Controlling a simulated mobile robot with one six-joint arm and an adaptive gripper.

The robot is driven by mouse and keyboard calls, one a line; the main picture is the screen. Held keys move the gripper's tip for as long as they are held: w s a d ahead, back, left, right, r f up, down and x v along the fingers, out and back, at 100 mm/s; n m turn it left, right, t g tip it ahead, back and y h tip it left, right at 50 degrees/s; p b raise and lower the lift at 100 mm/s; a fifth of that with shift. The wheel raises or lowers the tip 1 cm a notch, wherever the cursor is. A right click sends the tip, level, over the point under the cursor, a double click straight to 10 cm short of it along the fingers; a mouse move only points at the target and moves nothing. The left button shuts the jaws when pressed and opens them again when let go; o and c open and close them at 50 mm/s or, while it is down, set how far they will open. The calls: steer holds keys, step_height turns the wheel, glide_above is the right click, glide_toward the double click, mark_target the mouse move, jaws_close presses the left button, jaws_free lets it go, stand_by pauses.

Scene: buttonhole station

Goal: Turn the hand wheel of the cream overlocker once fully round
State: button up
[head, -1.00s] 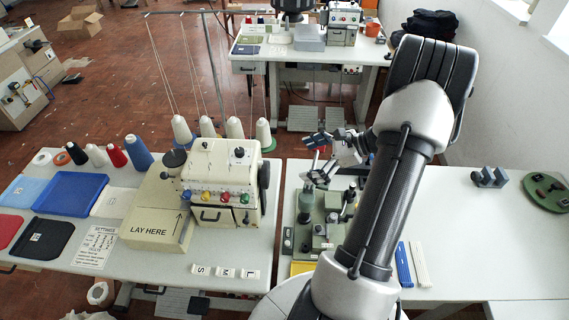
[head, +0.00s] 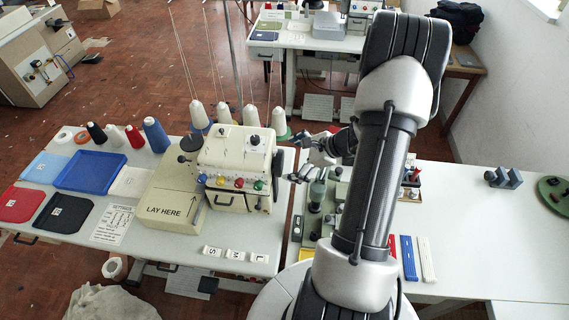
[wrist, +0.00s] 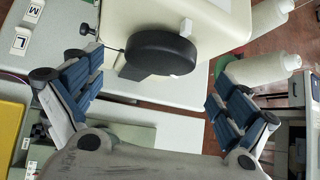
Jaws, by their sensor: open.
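The cream overlocker (head: 237,157) stands on the left table, with coloured dials across its front. Its black hand wheel (head: 278,172) is on its right side. In the wrist view the hand wheel (wrist: 158,55) is at upper middle, with a small white block on its rim and a dark flat piece at its lower left. My gripper (head: 303,158) is just right of the wheel. In the wrist view my gripper (wrist: 152,92) is open, its blue-padded fingers wide apart to either side of the wheel, with nothing between them. No contact with the wheel is visible.
Thread cones (head: 251,116) stand behind the overlocker; one cone (wrist: 265,68) shows close behind my right finger. S, M and L tags (head: 235,255) lie in front. A green-grey device (head: 318,205) stands on the right table, below my arm. A gap separates the tables.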

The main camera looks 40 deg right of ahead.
steer(key=x, duration=0.4)
steer(key=shift+c, duration=0.2)
steer(key=c, duration=1)
